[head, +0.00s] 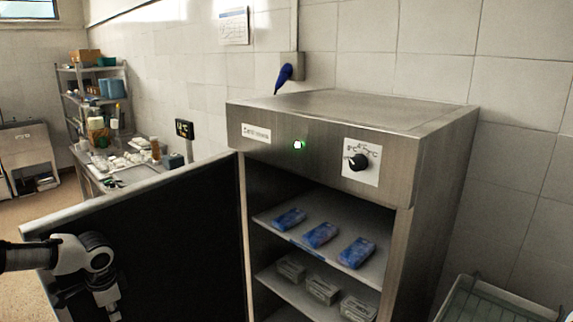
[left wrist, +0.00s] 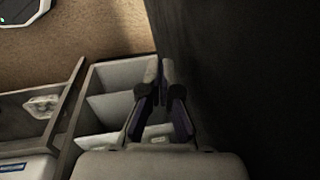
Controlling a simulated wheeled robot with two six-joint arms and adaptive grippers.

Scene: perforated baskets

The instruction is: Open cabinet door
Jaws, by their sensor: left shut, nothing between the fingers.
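The steel cabinet (head: 350,115) stands against the tiled wall, with a dial and a green light on its front. Its door (head: 165,235) stands wide open, swung out to the left with its dark inner face showing. On the shelves are several blue packs (head: 320,235) and white boxes (head: 322,290). My left gripper (head: 108,300) is in front of the door's inner face, near its outer edge. Its fingers (left wrist: 160,70) are shut and empty in the left wrist view, beside a dark surface (left wrist: 255,80) that looks like the door. I cannot tell whether they touch it. My right gripper is not in view.
A perforated basket (head: 495,302) is at the lower right. A cluttered steel table (head: 120,180) and a shelf rack (head: 90,68) stand at the back left. In the left wrist view, a white compartmented container (left wrist: 110,108) lies below the fingers, near brown floor (left wrist: 100,30).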

